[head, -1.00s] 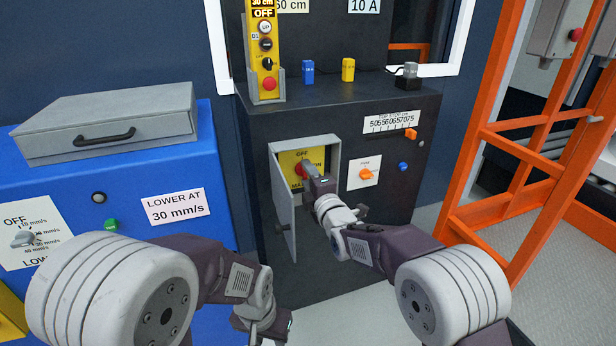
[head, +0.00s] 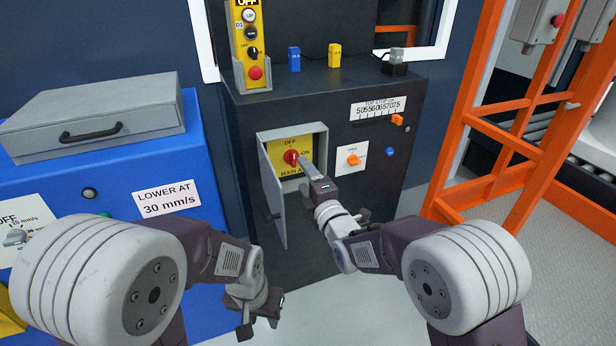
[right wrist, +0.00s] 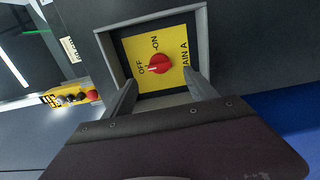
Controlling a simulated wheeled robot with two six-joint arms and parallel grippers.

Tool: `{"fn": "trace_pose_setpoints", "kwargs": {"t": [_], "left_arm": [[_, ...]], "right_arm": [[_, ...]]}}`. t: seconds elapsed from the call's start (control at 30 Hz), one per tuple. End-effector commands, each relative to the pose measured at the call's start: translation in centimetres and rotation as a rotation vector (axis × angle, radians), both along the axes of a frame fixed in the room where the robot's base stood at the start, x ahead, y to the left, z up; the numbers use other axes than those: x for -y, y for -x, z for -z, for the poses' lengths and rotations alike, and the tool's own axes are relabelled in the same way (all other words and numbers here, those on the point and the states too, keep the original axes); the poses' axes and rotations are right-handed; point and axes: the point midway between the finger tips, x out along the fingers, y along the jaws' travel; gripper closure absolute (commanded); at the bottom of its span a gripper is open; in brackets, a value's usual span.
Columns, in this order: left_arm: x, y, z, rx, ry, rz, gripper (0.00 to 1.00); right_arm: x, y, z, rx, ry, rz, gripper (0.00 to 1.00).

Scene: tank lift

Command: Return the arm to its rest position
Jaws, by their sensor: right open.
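My right gripper (head: 310,170) is open in front of the grey switch box (head: 323,145) on the dark cabinet. Its two fingers also show in the right wrist view (right wrist: 161,92), apart and with nothing between them. The red main switch knob (head: 291,157) sits on a yellow plate with OFF and ON marks; it shows clear of the fingers in the right wrist view (right wrist: 159,64). The box door (head: 273,202) hangs open to the left. My left gripper (head: 262,310) hangs low at the bottom centre; its jaw opening is not clear.
A blue cabinet (head: 150,165) with a grey case (head: 95,115) on it stands left. A yellow pendant (head: 248,45) is in its holder above the switch box. An orange knob (head: 353,160) is right of the box. Orange frame posts (head: 490,110) stand right. Floor is clear between.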

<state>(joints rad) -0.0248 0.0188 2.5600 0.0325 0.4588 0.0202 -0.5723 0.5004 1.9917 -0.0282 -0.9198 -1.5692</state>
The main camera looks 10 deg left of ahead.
Motion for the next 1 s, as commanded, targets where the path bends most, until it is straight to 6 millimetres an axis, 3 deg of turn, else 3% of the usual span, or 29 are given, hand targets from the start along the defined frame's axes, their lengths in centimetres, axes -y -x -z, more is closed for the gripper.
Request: {"fn": "trace_pose_setpoints", "kwargs": {"t": [0.2, 0.47, 0.57, 0.67, 0.73, 0.77, 0.8, 0.87, 0.9, 1.0], "left_arm": [[0.0, 0.0, 0.5, 0.0, 0.0, 0.0, 0.64], [0.0, 0.0, 0.5, 0.0, 0.0, 0.0, 0.64], [0.0, 0.0, -0.2, 0.0, 0.0, 0.0, 0.64], [0.0, 0.0, -1.7, 0.0, 0.0, 0.0, 0.64], [0.0, 0.0, -3.3, 0.0, 0.0, 0.0, 0.64], [0.0, 0.0, -4.0, 0.0, 0.0, 0.0, 0.64], [0.0, 0.0, -4.8, 0.0, 0.0, 0.0, 0.64], [0.0, 0.0, -5.7, 0.0, 0.0, 0.0, 0.64], [0.0, 0.0, -6.1, 0.0, 0.0, 0.0, 0.64], [0.0, 0.0, -6.6, 0.0, 0.0, 0.0, 0.64]], "right_arm": [[1.3, 2.0, 0.1, -0.001, 0.001, 0.0, 0.34], [1.4, 2.0, 0.0, 0.0, 0.0, 0.0, 0.34], [2.7, 1.2, -0.9, 0.005, -0.003, 0.027, 0.34], [7.2, -0.7, -4.8, 0.04, -0.023, 0.114, 0.34], [12.8, -1.7, -7.7, 0.043, -0.024, 0.216, 0.34], [15.7, -1.8, -7.9, -0.003, -0.019, 0.27, 0.34], [19.3, -1.5, -6.9, -0.112, -0.042, 0.34, 0.34], [23.9, 0.1, -4.1, -0.33, -0.126, 0.449, 0.34], [26.3, 1.8, -1.7, -0.485, -0.201, 0.526, 0.34], [30.1, 7.3, 3.9, -0.84, -0.403, 0.73, 0.34]]}}
